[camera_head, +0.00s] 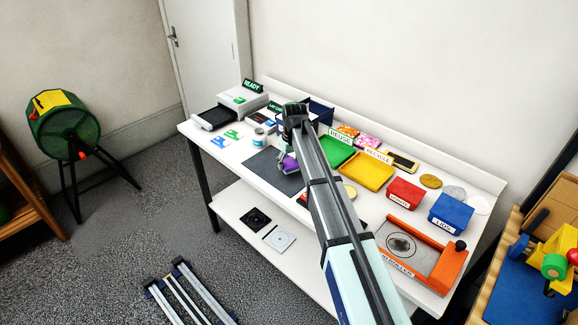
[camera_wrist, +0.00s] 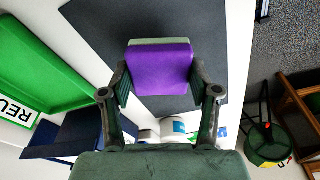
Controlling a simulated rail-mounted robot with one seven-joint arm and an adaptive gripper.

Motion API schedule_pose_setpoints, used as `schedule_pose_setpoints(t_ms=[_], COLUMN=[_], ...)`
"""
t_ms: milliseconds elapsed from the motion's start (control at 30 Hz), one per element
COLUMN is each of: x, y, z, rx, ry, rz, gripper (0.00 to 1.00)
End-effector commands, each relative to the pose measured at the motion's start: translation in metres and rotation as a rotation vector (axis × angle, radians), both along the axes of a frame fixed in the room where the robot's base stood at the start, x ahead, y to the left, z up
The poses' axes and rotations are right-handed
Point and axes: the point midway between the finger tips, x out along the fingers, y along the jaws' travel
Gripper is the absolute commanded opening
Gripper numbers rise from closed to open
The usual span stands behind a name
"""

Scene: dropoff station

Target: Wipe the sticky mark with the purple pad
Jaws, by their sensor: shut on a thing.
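My gripper (camera_wrist: 158,82) is shut on the purple pad (camera_wrist: 160,68), with one finger on each side of it. The pad has a pale greenish layer along its far edge in the wrist view. In the head view the purple pad (camera_head: 289,164) shows as a small patch beside my arm, over or near the dark grey mat (camera_head: 268,170). The mat (camera_wrist: 100,25) lies behind the pad in the wrist view. Whether the pad touches the mat I cannot tell. I cannot make out a sticky mark; my arm and the pad hide part of the table.
A green REUSE tray (camera_head: 339,152), a yellow RECYCLE tray (camera_head: 366,171), a red bin (camera_head: 404,194) and a blue bin (camera_head: 450,214) stand right of my arm. An orange-framed roller board (camera_head: 447,264) lies at the right front. A white READY device (camera_head: 241,99) stands at the left.

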Motion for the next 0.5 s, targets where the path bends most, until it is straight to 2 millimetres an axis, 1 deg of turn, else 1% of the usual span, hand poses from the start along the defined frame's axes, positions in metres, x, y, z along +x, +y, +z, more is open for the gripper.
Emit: schedule_pose_setpoints(t_ms=[33, 400, 500], x=[0.0, 0.001, 0.001], y=[-0.001, -0.003, -0.003], z=[0.008, 0.041, 0.047], rx=[0.001, 0.001, 0.001], ry=[-0.001, -0.001, -0.002], rz=[-0.001, -0.004, -0.004], gripper=[0.24, 0.24, 0.24])
